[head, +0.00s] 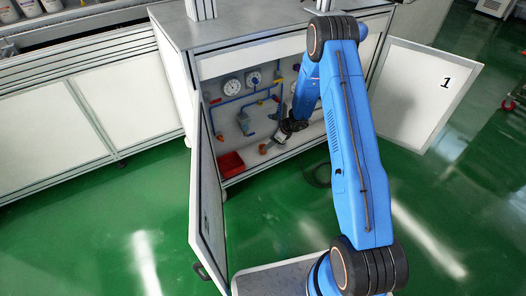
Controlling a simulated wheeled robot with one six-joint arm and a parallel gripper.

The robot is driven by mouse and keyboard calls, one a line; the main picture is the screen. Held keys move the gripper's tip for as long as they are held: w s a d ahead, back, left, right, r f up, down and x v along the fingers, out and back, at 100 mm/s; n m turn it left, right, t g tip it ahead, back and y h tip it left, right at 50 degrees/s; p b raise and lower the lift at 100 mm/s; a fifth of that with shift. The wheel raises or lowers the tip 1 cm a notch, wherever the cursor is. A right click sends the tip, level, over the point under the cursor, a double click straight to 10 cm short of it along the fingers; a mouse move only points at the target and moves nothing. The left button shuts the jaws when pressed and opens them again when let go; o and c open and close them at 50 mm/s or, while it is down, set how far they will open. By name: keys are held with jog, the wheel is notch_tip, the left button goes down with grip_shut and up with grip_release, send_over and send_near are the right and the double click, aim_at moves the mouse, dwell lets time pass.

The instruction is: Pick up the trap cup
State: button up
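I cannot pick out the trap cup with certainty. A small pale, cup-like part (280,136) shows at the tip of my gripper (283,132), but it is too small to name surely. My gripper is inside the open cabinet, in front of the back panel. Its fingers are small and dark, and I cannot tell whether they are open or shut on that part. My blue arm reaches in from the lower right and hides the right part of the cabinet.
The cabinet's back panel holds round gauges (233,87), blue pipes and a blue fitting (243,122). A red bin (231,164) sits at its lower left. The left door (207,200) and right door, marked 1 (425,95), stand open. A dark hose (318,176) hangs near the floor.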

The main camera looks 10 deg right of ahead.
jog(key=shift+x, duration=3.25)
jog(key=shift+w+d, duration=0.1)
jog(key=shift+w, duration=0.05)
jog(key=c, duration=1.1)
